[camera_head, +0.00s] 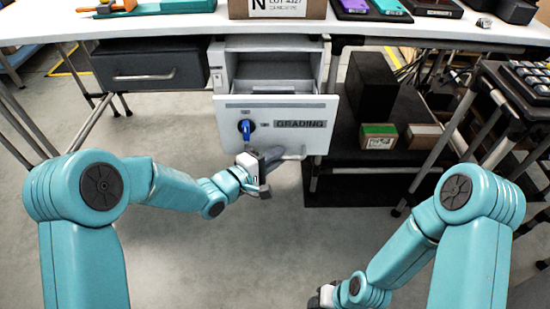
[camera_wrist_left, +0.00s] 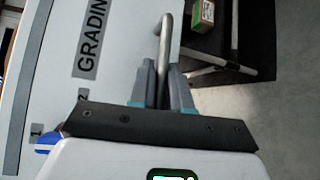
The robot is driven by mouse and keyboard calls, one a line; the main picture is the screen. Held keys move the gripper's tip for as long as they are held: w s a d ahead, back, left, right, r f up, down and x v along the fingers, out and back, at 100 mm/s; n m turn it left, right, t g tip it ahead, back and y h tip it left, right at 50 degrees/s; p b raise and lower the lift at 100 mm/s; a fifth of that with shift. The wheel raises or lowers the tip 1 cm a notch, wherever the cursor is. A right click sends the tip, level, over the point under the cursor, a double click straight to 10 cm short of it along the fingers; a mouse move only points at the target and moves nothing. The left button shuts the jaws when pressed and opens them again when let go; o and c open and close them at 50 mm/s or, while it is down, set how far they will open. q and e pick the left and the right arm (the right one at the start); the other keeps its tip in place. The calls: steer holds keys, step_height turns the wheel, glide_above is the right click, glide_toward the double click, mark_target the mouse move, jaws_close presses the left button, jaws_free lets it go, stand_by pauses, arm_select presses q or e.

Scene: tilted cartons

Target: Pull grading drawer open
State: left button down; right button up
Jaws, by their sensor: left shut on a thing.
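The white grading drawer (camera_head: 300,110) is under the workbench, with a "GRADING" label (camera_head: 300,124) and a blue knob (camera_head: 245,128) on its front. It stands partly pulled out, and its inside shows from above. My left gripper (camera_head: 268,160) is at the bar handle (camera_head: 292,157) low on the drawer front. In the left wrist view the gripper's fingers (camera_wrist_left: 163,88) are shut around the grey handle (camera_wrist_left: 165,40). The label also shows there, turned sideways (camera_wrist_left: 92,38). My right arm is at the lower right of the head view; its gripper is mostly cut off at the bottom edge.
A dark closed drawer (camera_head: 150,66) is left of the grading drawer. A black shelf unit (camera_head: 345,180) stands to the right, with a black box (camera_head: 370,85) and a small green-topped carton (camera_head: 378,136). The floor (camera_head: 200,260) between my arms is clear.

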arm_select(q)
steer(key=shift+w, duration=0.1)
steer(key=c, duration=1.2)
jaws_free()
steer(key=p+v, duration=0.4)
steer(key=v, duration=1.2)
steer(key=shift+a+r, duration=0.1)
